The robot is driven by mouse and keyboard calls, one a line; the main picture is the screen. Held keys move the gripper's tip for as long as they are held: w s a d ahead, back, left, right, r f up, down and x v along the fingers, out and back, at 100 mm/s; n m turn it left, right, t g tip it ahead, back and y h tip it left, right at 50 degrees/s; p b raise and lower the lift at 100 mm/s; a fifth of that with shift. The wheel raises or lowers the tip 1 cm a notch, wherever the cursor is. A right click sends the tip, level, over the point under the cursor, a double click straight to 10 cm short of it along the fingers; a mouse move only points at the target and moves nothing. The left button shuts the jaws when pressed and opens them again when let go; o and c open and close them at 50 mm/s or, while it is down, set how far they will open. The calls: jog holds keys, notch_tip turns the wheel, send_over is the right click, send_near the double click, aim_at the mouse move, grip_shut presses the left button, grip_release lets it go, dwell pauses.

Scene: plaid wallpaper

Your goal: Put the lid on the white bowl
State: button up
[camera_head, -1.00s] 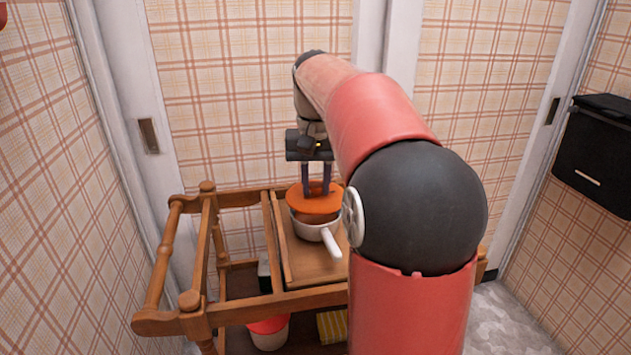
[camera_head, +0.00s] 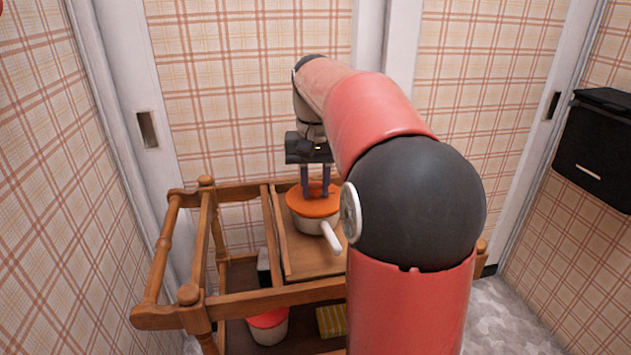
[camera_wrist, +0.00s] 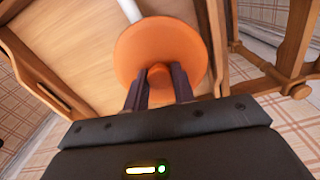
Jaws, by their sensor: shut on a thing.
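The orange lid (camera_head: 312,204) is a round disc with a knob, and it covers the mouth of the white bowl (camera_head: 311,225), which has a white handle (camera_head: 332,237) pointing toward the front right. My gripper (camera_head: 317,194) is above the lid with its fingers pointing down, shut on the knob. The lid looks level and close against the rim; a small gap cannot be ruled out. In the wrist view the lid (camera_wrist: 160,50) hides nearly all of the bowl, and only the handle (camera_wrist: 131,10) shows beyond it. The gripper (camera_wrist: 160,78) holds the knob there.
The bowl stands on a wooden tray (camera_head: 307,264) on top of a wooden cart (camera_head: 262,303) with raised side rails. A red-topped white container (camera_head: 268,325) and a yellow striped item (camera_head: 331,321) lie on the lower shelf. A black box (camera_head: 603,150) hangs on the right wall.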

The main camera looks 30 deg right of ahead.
jog(key=shift+f, duration=0.45)
dwell(1.1)
jog(key=o, duration=1)
jog(key=shift+o, duration=0.2)
notch_tip(320, 180, up, 8)
jog(key=shift+f+p, duration=0.15)
jog(key=shift+p, duration=0.95)
